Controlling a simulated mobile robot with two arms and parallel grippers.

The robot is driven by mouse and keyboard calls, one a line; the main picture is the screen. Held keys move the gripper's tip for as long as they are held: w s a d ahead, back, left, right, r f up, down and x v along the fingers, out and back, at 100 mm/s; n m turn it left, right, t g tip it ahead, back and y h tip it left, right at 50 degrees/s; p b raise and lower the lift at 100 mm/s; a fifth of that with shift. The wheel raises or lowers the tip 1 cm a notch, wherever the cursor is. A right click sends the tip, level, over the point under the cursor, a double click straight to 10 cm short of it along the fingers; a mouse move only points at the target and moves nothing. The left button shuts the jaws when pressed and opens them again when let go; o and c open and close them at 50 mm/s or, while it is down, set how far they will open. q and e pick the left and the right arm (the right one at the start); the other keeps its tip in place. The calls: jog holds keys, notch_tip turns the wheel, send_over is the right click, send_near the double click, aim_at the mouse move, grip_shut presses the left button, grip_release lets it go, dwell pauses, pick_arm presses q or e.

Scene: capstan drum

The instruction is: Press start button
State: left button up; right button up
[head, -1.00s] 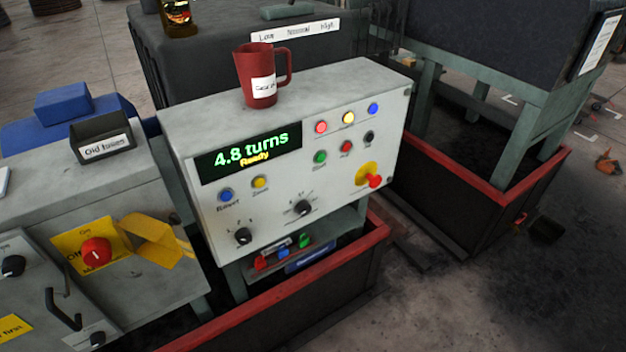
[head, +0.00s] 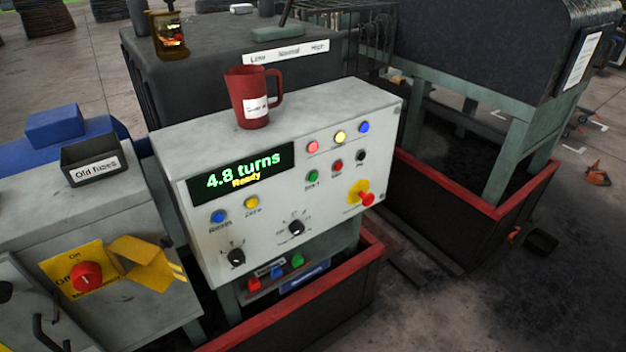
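The start button is a small green button (head: 313,177) on the front of the white control box, with a small label under it that seems to read "Start". It sits left of a red button (head: 337,166) and a black button (head: 361,156). The control box (head: 330,240) has a display (head: 240,172) reading "4.8 turns" and "Ready". Neither of my grippers shows in the head view.
A red mug (head: 247,100) stands on top of the box. A red emergency knob (head: 366,199) on yellow sticks out at lower right. A grey cabinet (head: 150,205) with a red rotary switch (head: 87,277) stands left.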

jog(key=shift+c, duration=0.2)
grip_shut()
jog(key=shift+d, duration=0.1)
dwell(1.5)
